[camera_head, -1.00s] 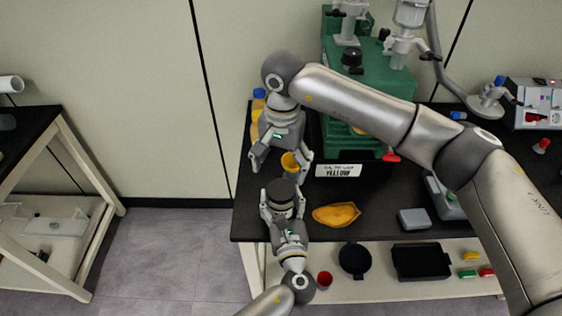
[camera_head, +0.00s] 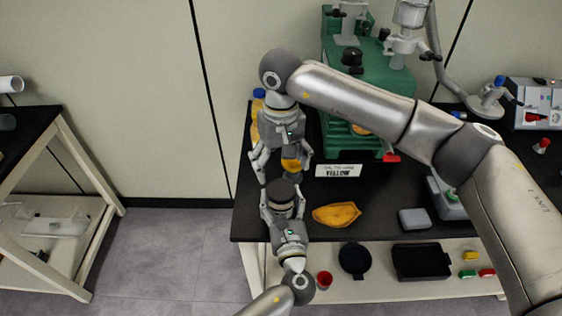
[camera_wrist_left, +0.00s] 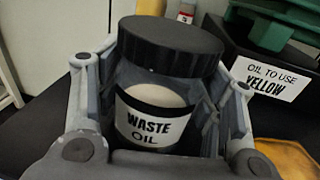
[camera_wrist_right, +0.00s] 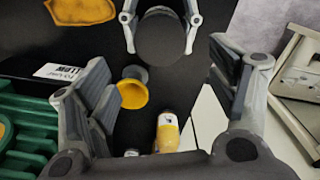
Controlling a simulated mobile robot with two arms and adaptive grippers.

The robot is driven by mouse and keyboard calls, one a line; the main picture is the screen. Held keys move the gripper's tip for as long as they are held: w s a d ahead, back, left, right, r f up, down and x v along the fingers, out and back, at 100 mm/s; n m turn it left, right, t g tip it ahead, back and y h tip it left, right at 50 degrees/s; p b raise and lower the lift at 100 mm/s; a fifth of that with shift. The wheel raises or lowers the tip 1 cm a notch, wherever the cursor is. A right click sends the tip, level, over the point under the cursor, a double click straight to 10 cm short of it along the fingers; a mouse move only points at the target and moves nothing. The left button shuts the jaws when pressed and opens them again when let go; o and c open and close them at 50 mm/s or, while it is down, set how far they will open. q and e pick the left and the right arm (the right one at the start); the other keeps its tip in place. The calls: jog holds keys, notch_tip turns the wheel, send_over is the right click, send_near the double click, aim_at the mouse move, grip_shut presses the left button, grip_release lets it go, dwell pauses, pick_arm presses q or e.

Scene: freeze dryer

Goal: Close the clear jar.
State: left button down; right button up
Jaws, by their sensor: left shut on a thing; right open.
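The clear jar (camera_wrist_left: 150,130) carries a "WASTE OIL" label and has pale contents. Its wide black lid (camera_wrist_left: 170,45) sits over its mouth; I cannot tell how tightly it is screwed on. In the head view the lid (camera_head: 281,190) shows from above. My left gripper (camera_head: 283,207) is shut around the jar's sides at the table's front left edge. My right gripper (camera_head: 282,173) is open and empty, behind and above the lid in the head view. In the right wrist view the lid (camera_wrist_right: 162,40) lies beyond and above the gap between its open fingers.
A yellow cup-like piece (camera_wrist_right: 132,93) and a yellow bottle (camera_wrist_right: 168,135) stand near the jar. A "YELLOW" sign (camera_head: 338,170) and green machine (camera_head: 368,70) are behind. A grey box (camera_head: 414,219) sits farther right on the black table.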

aim_at(281, 189)
jog(key=shift+f, duration=3.95)
